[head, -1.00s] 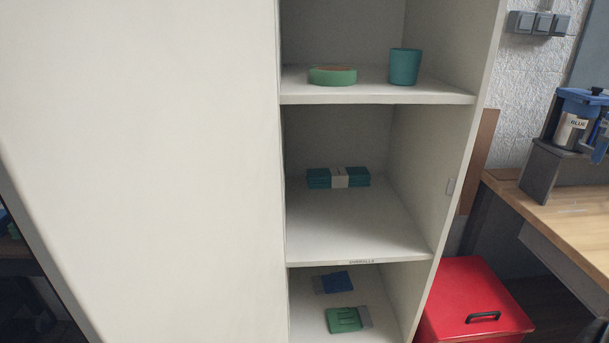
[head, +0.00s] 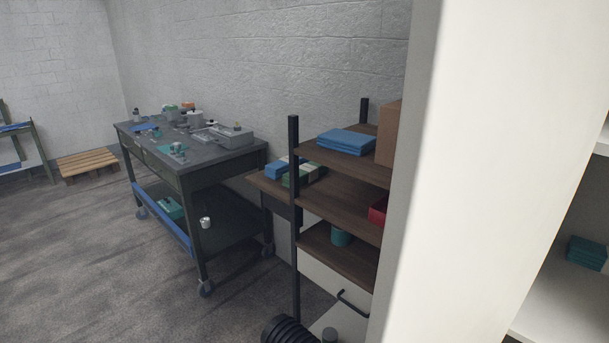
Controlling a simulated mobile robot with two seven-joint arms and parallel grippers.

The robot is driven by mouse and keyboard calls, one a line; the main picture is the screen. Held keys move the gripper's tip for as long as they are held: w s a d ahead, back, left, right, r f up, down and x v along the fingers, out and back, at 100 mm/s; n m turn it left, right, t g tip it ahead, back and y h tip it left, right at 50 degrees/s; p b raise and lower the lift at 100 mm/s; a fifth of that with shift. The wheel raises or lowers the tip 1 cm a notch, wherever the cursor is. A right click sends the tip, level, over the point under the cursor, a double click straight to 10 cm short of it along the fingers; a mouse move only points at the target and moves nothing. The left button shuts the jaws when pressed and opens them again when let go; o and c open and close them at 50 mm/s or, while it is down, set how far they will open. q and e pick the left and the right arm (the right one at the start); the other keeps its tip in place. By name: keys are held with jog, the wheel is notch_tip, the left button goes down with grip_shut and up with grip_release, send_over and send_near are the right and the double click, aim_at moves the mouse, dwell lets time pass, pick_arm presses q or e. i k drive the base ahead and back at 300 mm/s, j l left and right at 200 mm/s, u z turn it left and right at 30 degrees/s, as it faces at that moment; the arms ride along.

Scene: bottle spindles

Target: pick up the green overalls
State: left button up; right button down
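A dark green folded item with a pale part (head: 300,179) lies on a brown wooden shelf left of the white cabinet, beside a blue item (head: 277,171). I cannot tell whether the green one is overalls. Neither of my grippers is in view.
A white cabinet panel (head: 490,170) blocks much of the right side. The brown shelf unit also holds a folded blue stack (head: 346,141), a cardboard box (head: 389,135) and a teal cup (head: 340,236). A wheeled workbench (head: 190,160) stands left. Floor at front left is clear.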

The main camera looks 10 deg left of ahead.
aim_at(310, 171)
jog(key=k, duration=0.6)
jog(key=z, duration=1.35)
jog(key=j+z, duration=0.25)
jog(key=z, duration=0.2)
jog(key=j+z, duration=0.25)
jog(key=z, duration=0.15)
jog(key=k+j+z, duration=0.1)
jog(key=z, duration=0.35)
jog(key=k+j, duration=0.1)
jog(key=j, duration=0.25)
jog(key=k+j, duration=0.15)
jog(key=j, duration=0.25)
jog(key=k+j, duration=0.1)
jog(key=j, duration=0.25)
jog(key=k+j, duration=0.15)
jog(key=j, duration=0.25)
jog(key=k+j, duration=0.1)
jog(key=j, duration=0.25)
jog(key=k+j, duration=0.15)
jog(key=j, duration=0.25)
